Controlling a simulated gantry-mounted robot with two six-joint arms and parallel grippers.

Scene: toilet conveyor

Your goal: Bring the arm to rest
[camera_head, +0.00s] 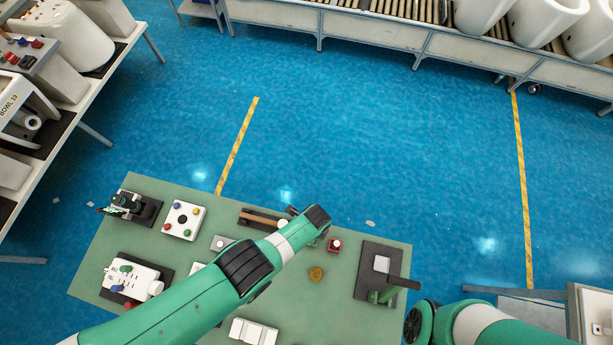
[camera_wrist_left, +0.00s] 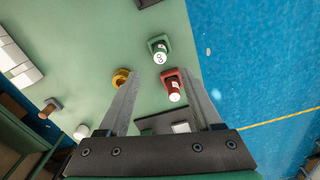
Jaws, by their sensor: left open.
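My left arm (camera_head: 245,265) reaches in from the bottom left over the green bench top (camera_head: 225,295).
A gold disc (camera_head: 316,274) lies on the bench, close to the left finger in the wrist view. A dark plate with a green clamp (camera_head: 378,273) is at the bench's right. A white button box (camera_head: 184,219) and a white panel (camera_head: 130,277) are at the left. Open blue floor lies beyond.

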